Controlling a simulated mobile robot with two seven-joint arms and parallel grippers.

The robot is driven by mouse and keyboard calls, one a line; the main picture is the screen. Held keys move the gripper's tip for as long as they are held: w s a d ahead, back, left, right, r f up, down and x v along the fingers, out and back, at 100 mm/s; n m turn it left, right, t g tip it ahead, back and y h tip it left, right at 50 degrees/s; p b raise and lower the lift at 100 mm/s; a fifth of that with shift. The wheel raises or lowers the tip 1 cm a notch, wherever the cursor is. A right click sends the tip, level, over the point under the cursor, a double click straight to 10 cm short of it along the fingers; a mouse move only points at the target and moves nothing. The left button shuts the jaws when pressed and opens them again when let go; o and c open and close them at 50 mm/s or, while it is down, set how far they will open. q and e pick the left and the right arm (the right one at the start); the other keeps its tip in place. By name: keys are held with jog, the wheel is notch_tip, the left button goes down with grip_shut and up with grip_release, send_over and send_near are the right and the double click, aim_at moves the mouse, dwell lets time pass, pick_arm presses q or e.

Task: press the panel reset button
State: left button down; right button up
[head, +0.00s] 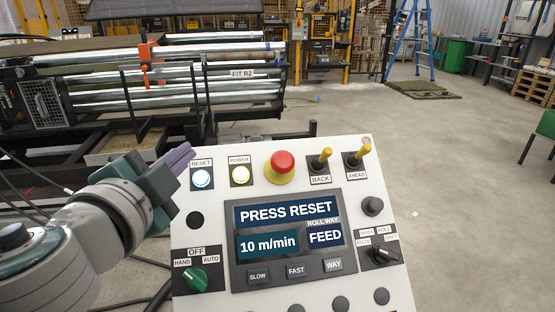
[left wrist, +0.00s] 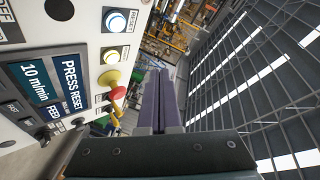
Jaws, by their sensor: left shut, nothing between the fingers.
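The control panel (head: 300,290) is a white tilted board in front of me, and its screen (head: 288,227) reads PRESS RESET. The reset button (head: 202,178) is a lit white-blue round button at the panel's upper left, under a RESET label. In the left wrist view the reset button (left wrist: 117,22) is at the top. My left gripper (head: 180,158) is shut and empty, with its purple fingers just left of the reset button in the head view. The fingers also show in the left wrist view (left wrist: 157,100), apart from the panel face. My right gripper is out of view.
Beside reset are a lit yellow power button (head: 240,175), a red mushroom button (head: 281,166) and two yellow levers (head: 321,160). A green knob (head: 195,279) sits lower left. A machine with metal rollers (head: 190,75) stands behind. Open floor (head: 450,160) lies to the right.

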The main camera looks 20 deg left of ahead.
aim_at(202, 171)
pick_arm(q)
jog(key=shift+w+a+f+b, duration=0.5)
jog(key=shift+w+f+b, duration=0.3)
jog(key=shift+f+b, duration=0.35)
jog(key=shift+w+a+f+b, duration=0.5)
jog(key=shift+w+f+b, duration=0.35)
jog(key=shift+f+b, duration=0.3)
jog(key=shift+w+a+f+b, duration=0.5)
jog(key=shift+w+f+b, duration=0.3)
jog(key=shift+f+b, duration=0.3)
jog(key=shift+w+a+f+b, duration=0.1)
jog(key=shift+w+f+b, duration=0.15)
jog(key=shift+b, duration=0.25)
jog(key=shift+w+a+f+b, duration=0.15)
jog(key=shift+f+b, duration=0.25)
jog(key=shift+r, duration=0.15)
dwell(0.4)
jog(key=shift+s+d+r+p, duration=0.25)
jog(key=shift+s+r+p, duration=0.25)
jog(key=shift+p, duration=0.2)
